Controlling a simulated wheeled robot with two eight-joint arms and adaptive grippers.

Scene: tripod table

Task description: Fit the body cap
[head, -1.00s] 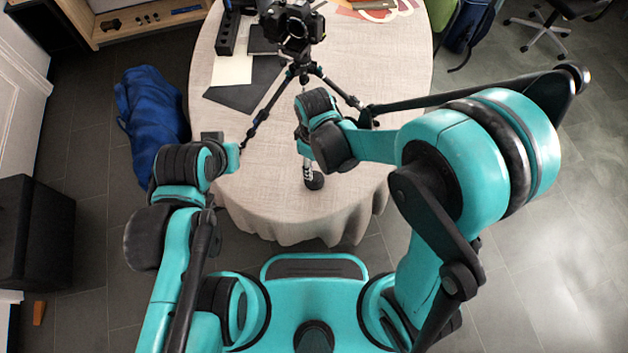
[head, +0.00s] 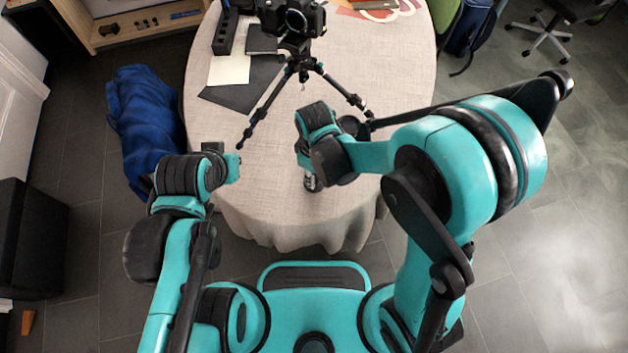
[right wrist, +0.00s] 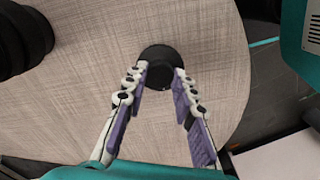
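The body cap (right wrist: 161,75), a round black piece, appears to lie on the table near its front edge. In the head view only a dark bit of it (head: 313,186) shows under my right gripper (head: 311,172). In the right wrist view the right gripper (right wrist: 160,70) is open, its two fingertips on either side of the cap; firm contact cannot be told. The black camera (head: 290,18) stands on a tripod (head: 298,68) at the back, its round front facing me. My left gripper (head: 233,167) is over the table's left edge, its fingers not clear.
A dark round ridged piece (right wrist: 22,40) stands near the cap on the table (head: 260,195). Tripod legs spread over the middle. Dark and pale sheets (head: 230,70) and a black block (head: 226,35) lie at the back left. A blue bag (head: 145,125) is on the floor.

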